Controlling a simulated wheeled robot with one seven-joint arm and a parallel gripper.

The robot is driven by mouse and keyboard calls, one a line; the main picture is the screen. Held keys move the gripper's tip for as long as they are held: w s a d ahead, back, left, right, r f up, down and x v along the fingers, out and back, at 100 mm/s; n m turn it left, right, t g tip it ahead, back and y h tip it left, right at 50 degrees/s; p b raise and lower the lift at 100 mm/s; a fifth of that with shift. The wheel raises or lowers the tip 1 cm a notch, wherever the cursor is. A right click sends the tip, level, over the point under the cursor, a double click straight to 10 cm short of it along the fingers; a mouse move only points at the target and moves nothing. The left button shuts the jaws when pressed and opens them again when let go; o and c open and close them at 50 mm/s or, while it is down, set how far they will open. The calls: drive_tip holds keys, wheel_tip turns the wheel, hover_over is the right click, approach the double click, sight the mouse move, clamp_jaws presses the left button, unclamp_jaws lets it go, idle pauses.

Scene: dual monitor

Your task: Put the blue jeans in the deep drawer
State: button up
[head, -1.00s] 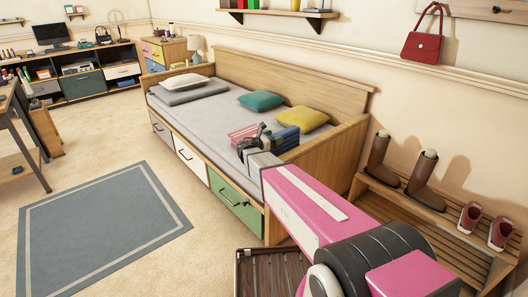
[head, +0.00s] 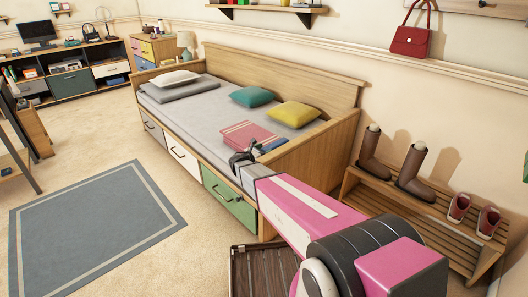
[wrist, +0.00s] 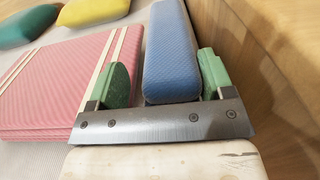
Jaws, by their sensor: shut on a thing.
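The folded blue jeans (head: 273,145) are at the near right end of the bed, close to the wooden end panel. In the wrist view the jeans (wrist: 172,50) stand between my two green fingers, with one finger on each side. My gripper (wrist: 166,85) is shut on them. In the head view my gripper (head: 243,160) is low over the bed's front corner, partly hidden by my arm. The bed front has a grey drawer (head: 153,131), a white drawer (head: 185,160) and a green drawer (head: 228,197), all closed. I cannot tell which is the deep drawer.
A folded pink striped cloth (head: 247,134) lies left of the jeans. Teal (head: 250,96) and yellow (head: 293,114) cushions lie behind. A dark slatted box (head: 262,272) is on the floor below my arm. A shoe bench (head: 420,220) stands right. The rug area is clear.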

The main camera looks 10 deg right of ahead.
drive_tip(key=shift+f, duration=0.1)
drive_tip(key=o, duration=1.2)
